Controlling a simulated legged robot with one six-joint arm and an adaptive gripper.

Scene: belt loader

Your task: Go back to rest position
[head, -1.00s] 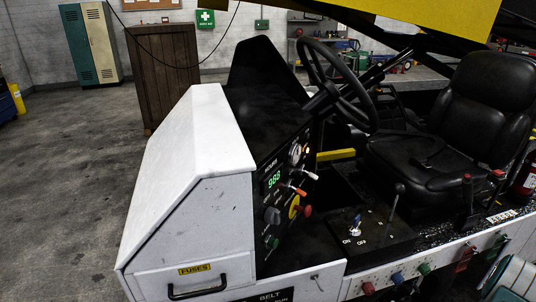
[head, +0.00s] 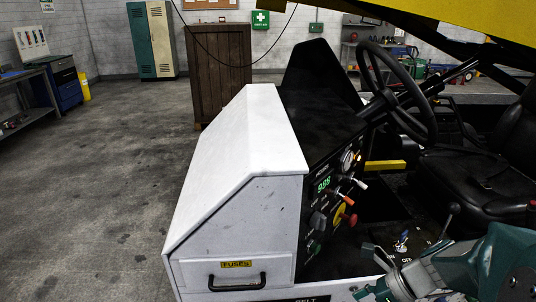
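My gripper (head: 366,271) is at the lower right of the head view, at the end of my teal and grey arm. Its two fingers are spread apart and point left, with nothing seen between them. It is in front of the belt loader's black control panel (head: 320,215), near the lower edge of the panel and below the red knob (head: 350,219). I cannot tell whether it touches anything. The white cowl (head: 235,160) of the loader is left of it, with a closed drawer marked FUSES (head: 237,264).
The steering wheel (head: 433,95), black seat (head: 480,165) and a lever (head: 449,216) are above and behind my arm. A yellow boom (head: 480,12) crosses the top right. Open floor (head: 90,190) lies left of the loader.

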